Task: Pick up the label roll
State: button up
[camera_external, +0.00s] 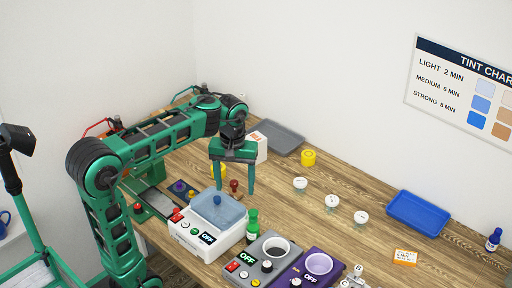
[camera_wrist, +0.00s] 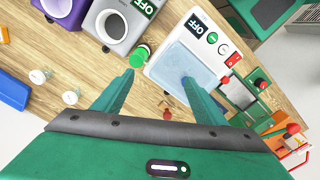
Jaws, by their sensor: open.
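My gripper (camera_external: 234,190) is open, with its two green fingers pointing down above the wooden table, behind the white machine with the blue lid. In the wrist view its fingers (camera_wrist: 158,77) are spread, with nothing held between them. A yellow round piece (camera_external: 308,157), which looks like a roll, stands on the table to the right of my gripper, well apart from it. Another yellow thing (camera_external: 219,168) is partly hidden behind my left finger. I cannot tell for sure which of these is the label roll. Neither shows clearly in the wrist view.
A small red-topped piece (camera_external: 234,185) stands between my fingers in the outside picture. The white machine (camera_external: 208,225), green bottle (camera_external: 252,222), grey machine (camera_external: 265,255) and purple machine (camera_external: 318,265) crowd the front.

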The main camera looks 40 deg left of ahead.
jog(key=w+a+f+n, duration=0.2)
jog(key=w+a+n, duration=0.6)
jog(key=a, duration=0.5)
jog(key=w+a+f+n, duration=0.3)
jog(key=w+a+n, duration=0.4)
jog(key=w+a, duration=0.45)
jog(key=f, duration=0.3)
jog(key=s+a+f, duration=0.1)
jog(key=f, duration=0.6)
jog(key=shift+s+a, duration=0.25)
jog(key=shift+a+f, duration=0.15)
jog(key=shift+f, duration=2.75)
jog(key=c, duration=1.1)
